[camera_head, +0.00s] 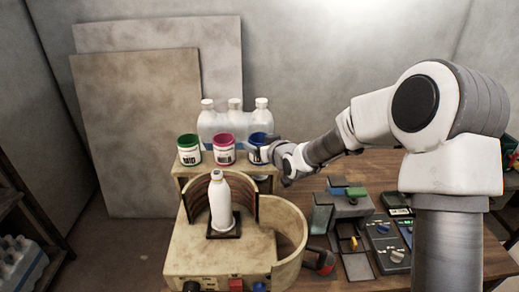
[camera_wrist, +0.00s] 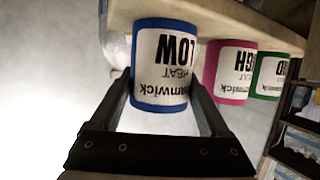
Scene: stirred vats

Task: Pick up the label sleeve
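Three label sleeves stand in a row on a raised wooden shelf. They are a green one marked MID (camera_head: 189,150), a pink one marked HIGH (camera_head: 224,149) and a blue one marked LOW (camera_head: 256,138). My gripper (camera_head: 266,152) is at the blue sleeve. In the wrist view, which is upside down, the blue sleeve (camera_wrist: 164,65) lies between my two spread fingers (camera_wrist: 163,85), one on each side. I cannot tell whether the fingers touch it. The pink sleeve (camera_wrist: 231,72) and green sleeve (camera_wrist: 269,76) are beside it.
Clear bottles (camera_head: 235,118) stand behind the sleeves. In front, a beige machine (camera_head: 220,258) holds a white bottle (camera_head: 221,203) on a dark pad. Grey bins (camera_head: 350,205) and handheld devices (camera_head: 388,250) lie on the table at right.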

